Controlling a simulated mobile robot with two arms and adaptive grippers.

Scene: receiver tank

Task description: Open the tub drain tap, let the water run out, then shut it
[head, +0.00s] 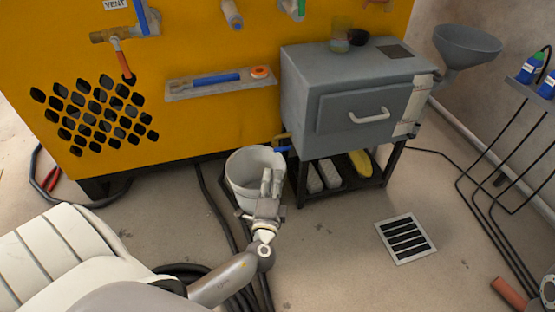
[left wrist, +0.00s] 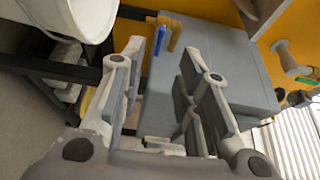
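The grey tub (head: 330,75) stands on a dark stand; it also shows in the left wrist view (left wrist: 235,60). Its drain tap (head: 282,138) sticks out of the left side, brass with a blue handle (head: 283,149). In the left wrist view the tap (left wrist: 174,32) and blue handle (left wrist: 158,43) appear beyond the fingertips. A white bucket (head: 243,165) stands on the floor below and left of the tap. My left gripper (head: 271,178) is in front of the bucket, fingers apart and empty, not touching the tap. My right gripper is not in view.
A yellow machine (head: 215,120) with a small shelf (head: 220,85) stands behind. A floor grate (head: 405,238) lies at right. The stand's lower shelf holds a yellow item (head: 360,163). Dark hoses (head: 205,185) run behind my arm. A wire rack (head: 505,140) stands far right.

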